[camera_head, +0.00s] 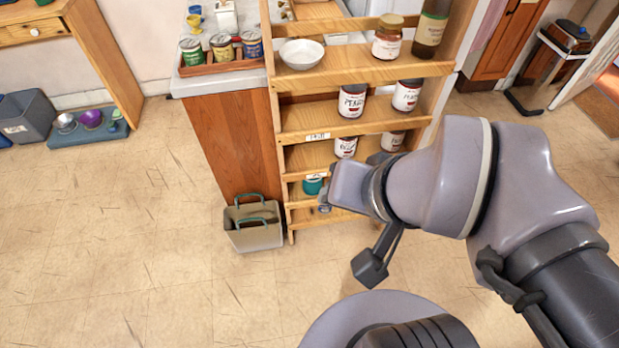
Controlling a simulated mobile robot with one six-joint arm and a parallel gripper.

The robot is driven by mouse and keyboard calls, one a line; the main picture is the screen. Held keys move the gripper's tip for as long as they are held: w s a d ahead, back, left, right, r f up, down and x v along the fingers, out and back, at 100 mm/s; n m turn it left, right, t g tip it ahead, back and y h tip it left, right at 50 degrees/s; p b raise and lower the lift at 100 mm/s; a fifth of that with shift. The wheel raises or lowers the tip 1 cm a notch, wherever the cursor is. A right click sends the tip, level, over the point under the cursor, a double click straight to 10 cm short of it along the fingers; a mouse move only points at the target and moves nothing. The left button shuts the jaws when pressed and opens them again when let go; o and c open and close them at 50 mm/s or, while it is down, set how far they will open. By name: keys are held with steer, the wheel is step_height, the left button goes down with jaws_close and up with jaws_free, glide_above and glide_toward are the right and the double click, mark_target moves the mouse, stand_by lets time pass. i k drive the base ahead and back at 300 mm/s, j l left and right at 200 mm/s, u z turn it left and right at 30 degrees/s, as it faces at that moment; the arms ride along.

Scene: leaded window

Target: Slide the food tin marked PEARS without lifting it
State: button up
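Several food tins with white labels and dark red bands stand upright on the wooden shelf unit. Two are on one shelf, a left tin (352,101) and a right tin (406,95). Two more are on the shelf below, a left tin (346,147) and a right tin (393,140) partly covered by my arm. The labels are too small to read surely, so I cannot tell which is marked PEARS. My gripper (325,197) is small and mostly hidden by my wrist, in front of the lower shelves near a teal tin (313,184). Its fingers' opening does not show.
The wooden shelf unit (283,127) also holds a white bowl (301,54), a brown jar (388,38) and a dark bottle (430,30). A grey caddy (255,236) stands on the floor at its left.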

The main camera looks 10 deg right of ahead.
mark_target(352, 97)
steer(key=j+z, duration=0.3)
steer(key=z, duration=0.4)
steer(key=j+z, duration=0.3)
steer(key=z, duration=0.4)
steer(key=j+z, duration=0.3)
steer(key=z, duration=0.35)
steer(key=k+j+z, duration=0.15)
steer(key=z, duration=0.55)
steer(key=k+j+z, duration=0.1)
steer(key=k+z, duration=0.15)
steer(key=z, duration=0.45)
steer(key=k+z, duration=0.2)
steer(key=z, duration=0.5)
steer(key=k+z, duration=0.15)
steer(key=z, duration=0.5)
steer(key=k+l+z, duration=0.15)
steer(key=z, duration=0.55)
steer(key=l, duration=0.1)
